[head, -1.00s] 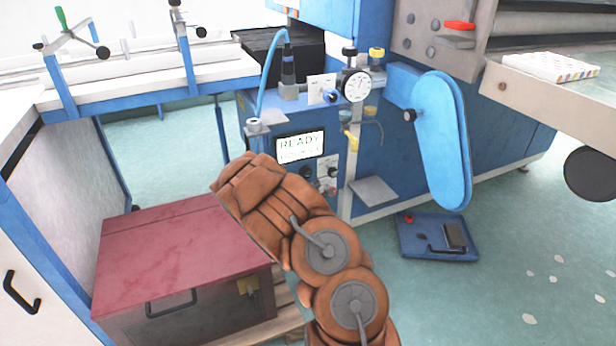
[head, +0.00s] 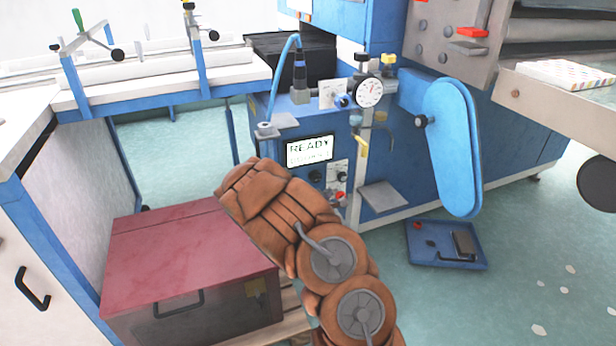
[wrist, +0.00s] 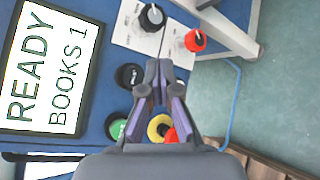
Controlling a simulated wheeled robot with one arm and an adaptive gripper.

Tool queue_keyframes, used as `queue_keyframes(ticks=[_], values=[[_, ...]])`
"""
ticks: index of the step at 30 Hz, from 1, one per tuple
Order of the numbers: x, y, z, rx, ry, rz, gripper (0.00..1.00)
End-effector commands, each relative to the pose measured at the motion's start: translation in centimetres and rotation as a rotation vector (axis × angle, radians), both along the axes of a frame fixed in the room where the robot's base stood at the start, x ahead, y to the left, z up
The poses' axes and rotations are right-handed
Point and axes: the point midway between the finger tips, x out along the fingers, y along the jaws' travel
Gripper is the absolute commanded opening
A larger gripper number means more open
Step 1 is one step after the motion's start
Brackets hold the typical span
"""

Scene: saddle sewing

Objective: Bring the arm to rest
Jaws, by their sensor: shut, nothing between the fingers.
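My arm, in a brown quilted cover, reaches across the head view toward the blue machine's control panel (head: 318,215). My gripper (wrist: 159,68) shows in the wrist view with its two fingertips together and nothing between them. It is hidden behind the arm in the head view. In the wrist view the gripper points over the panel, among its knobs and buttons. The screen (wrist: 48,68) there reads READY BOOKS 1. I cannot tell the exact gap between fingertips and panel.
A dark red-topped chest (head: 180,250) stands on a pallet left of my arm. A blue tray (head: 425,250) lies on the floor to the right. A blue rounded guard (head: 452,145) and dial gauge (head: 369,93) are on the machine. Open green floor lies at right.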

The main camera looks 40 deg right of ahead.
Motion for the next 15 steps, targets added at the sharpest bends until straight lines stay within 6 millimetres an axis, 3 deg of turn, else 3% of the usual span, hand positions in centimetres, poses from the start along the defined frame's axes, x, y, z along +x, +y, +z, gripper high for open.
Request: queue_keyframes(ticks=[9, 11, 15], values=[[0.1, 0.1, 0.4, 0.009, -0.005, 0.0, 0.0], [0.2, 0.4, 1.0, 0.032, -0.016, -0.001, 0.0], [0.9, 2.1, 4.2, 0.145, -0.076, -0.003, 0.0]])
